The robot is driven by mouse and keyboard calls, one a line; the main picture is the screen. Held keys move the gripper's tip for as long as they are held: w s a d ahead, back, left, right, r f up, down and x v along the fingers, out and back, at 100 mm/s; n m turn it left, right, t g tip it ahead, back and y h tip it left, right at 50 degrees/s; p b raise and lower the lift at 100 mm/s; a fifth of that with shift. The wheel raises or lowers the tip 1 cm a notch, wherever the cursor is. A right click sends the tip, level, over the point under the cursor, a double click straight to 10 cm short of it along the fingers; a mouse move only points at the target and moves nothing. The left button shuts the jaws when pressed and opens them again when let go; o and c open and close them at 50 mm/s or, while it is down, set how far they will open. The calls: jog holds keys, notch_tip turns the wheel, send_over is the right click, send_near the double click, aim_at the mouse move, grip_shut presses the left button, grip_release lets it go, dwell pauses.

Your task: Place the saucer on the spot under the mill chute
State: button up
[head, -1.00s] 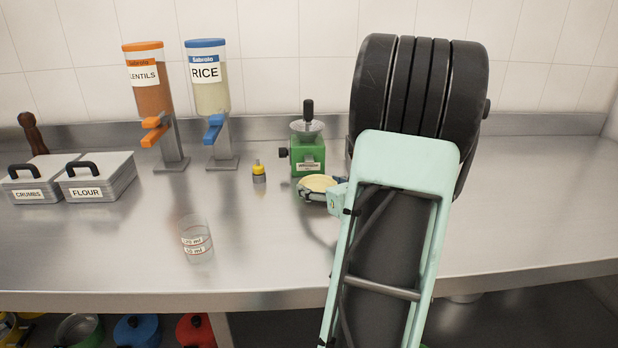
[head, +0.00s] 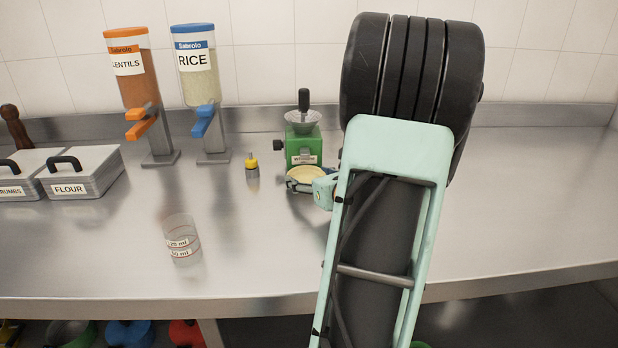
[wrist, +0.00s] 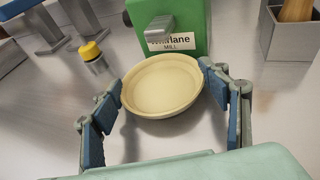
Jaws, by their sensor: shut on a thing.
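The pale yellow saucer (wrist: 163,85) is a shallow round dish, held between the blue-padded fingers of my gripper (wrist: 161,78). The gripper is shut on it, one finger at each side. The saucer (head: 306,177) also shows in the head view, in front of the mill, partly hidden by my gripper (head: 308,186). The green mill (head: 304,148) stands upright on the counter. Its grey chute (wrist: 148,35) juts out over the saucer's far rim in the wrist view. The spot under the chute is hidden by the saucer. I cannot tell whether the saucer touches the counter.
A small yellow-capped bottle (head: 252,172) stands just left of the mill. A clear measuring cup (head: 181,240) is near the front edge. Lentils (head: 140,85) and rice (head: 200,75) dispensers and the flour box (head: 82,174) are further left. The counter (head: 520,190) at right is clear.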

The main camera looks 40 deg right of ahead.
jog(key=shift+f, duration=0.15)
jog(key=o, duration=1.2)
jog(key=shift+o, duration=0.2)
jog(key=shift+r, duration=0.2)
jog(key=shift+s+a+r, duration=0.1)
jog(key=shift+s, duration=0.15)
jog(key=p+v, duration=0.1)
jog(key=v, duration=1)
jog(key=shift+s+p, duration=0.2)
jog(key=shift+p, duration=0.1)
jog(key=shift+w+a, duration=0.1)
